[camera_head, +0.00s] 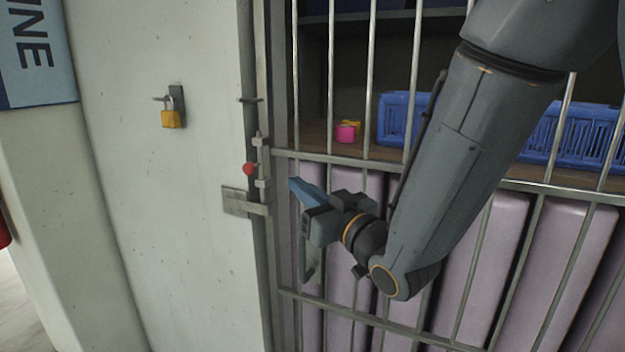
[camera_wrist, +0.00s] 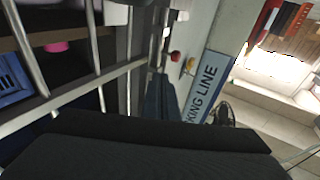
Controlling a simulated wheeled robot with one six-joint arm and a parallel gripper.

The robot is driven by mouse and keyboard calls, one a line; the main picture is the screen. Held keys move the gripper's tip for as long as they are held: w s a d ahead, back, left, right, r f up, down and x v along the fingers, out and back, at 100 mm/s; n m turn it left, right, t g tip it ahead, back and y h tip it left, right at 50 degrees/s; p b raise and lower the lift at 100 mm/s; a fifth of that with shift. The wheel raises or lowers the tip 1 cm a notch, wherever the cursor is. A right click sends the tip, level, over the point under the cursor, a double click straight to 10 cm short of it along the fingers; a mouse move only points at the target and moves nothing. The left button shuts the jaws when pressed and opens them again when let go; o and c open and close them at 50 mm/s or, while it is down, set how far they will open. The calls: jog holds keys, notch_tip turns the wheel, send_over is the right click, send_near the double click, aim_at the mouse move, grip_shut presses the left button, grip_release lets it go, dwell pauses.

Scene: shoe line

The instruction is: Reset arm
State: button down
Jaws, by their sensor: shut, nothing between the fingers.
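My gripper (camera_head: 300,190) is in front of a barred metal gate (camera_head: 425,172) in the head view, close to the gate's left edge. Its blue-grey fingers are shut with nothing held. In the wrist view the fingers (camera_wrist: 160,98) show at the middle, pointing up along the gate's edge. My arm reaches down from the upper right across the bars.
A latch with a red knob (camera_head: 249,169) is just left of my gripper. A brass padlock (camera_head: 171,118) hangs on the pale wall (camera_head: 150,220). Behind the bars are a blue basket (camera_head: 545,140), a pink item (camera_head: 345,133) and several mauve panels (camera_head: 495,260).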

jog(key=s+d+f+m+g+h, duration=0.1)
jog(key=d+f+m+g+h, duration=0.45)
jog(key=d+f+h, duration=0.9)
jog(key=s+d+f+m+g+y, duration=0.1)
jog(key=s+d+f+g, duration=0.3)
jog(key=s, duration=0.4)
jog(key=s+d+f+m+g+y, duration=0.1)
jog(key=s+d+f+g, duration=0.3)
jog(key=s+d, duration=0.3)
jog(key=shift+s+g, duration=0.55)
jog(key=shift+s, duration=0.6)
